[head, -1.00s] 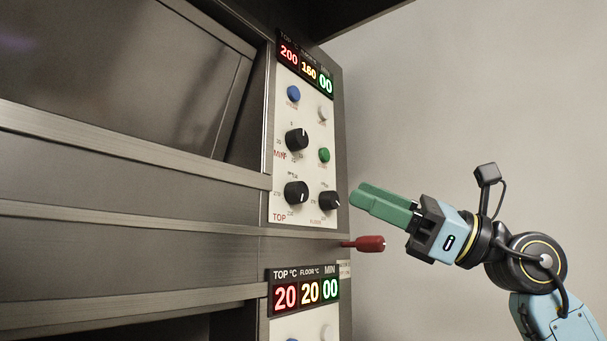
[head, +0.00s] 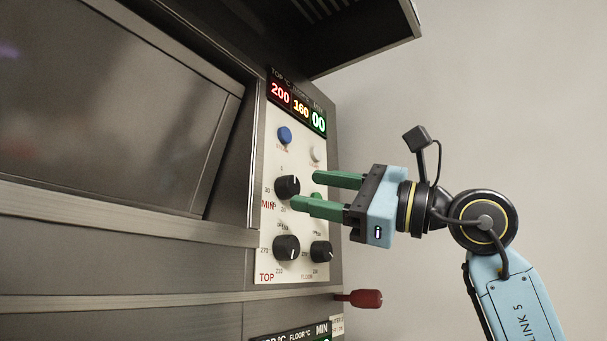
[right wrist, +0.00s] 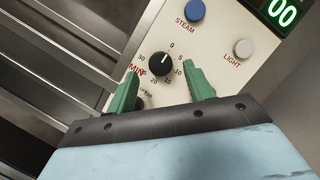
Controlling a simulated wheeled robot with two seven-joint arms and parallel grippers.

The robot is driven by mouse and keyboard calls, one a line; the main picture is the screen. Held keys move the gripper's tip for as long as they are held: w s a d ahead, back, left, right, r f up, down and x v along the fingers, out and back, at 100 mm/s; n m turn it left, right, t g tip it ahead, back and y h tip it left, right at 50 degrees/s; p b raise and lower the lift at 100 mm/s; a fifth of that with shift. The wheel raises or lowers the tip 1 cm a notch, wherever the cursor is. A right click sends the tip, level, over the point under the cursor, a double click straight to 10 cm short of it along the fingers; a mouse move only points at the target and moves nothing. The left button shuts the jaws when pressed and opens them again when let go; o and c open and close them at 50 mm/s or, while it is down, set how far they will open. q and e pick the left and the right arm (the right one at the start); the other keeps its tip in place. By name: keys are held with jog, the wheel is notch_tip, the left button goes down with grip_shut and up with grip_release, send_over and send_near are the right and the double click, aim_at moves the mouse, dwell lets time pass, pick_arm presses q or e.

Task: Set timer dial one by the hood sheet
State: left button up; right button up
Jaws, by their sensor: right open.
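The timer dial (head: 287,187) is a black knob marked MIN on the upper oven's cream control panel (head: 268,225). It also shows in the right wrist view (right wrist: 160,65), with a scale from 0 to 30 and its white pointer line near the 0. The display (head: 298,108) above reads 200, 160 and 00. My right gripper (head: 318,193) is open and empty in front of the panel. In the right wrist view its green fingers (right wrist: 160,85) stand apart, to either side below the dial. No hood sheet shows. My left gripper is not in view.
A blue STEAM button (head: 284,135) and a white LIGHT button (head: 315,154) sit above the dial. The TOP knob (head: 286,247) and FLOOR knob (head: 321,251) are below. A red handle (head: 360,298) sticks out under the panel. A dark hood (head: 375,35) overhangs above.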

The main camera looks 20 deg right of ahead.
aim_at(288, 187)
jog(key=shift+p+x, duration=0.4)
jog(key=shift+x, duration=1.05)
jog(key=shift+c, duration=0.2)
jog(key=c, duration=0.9)
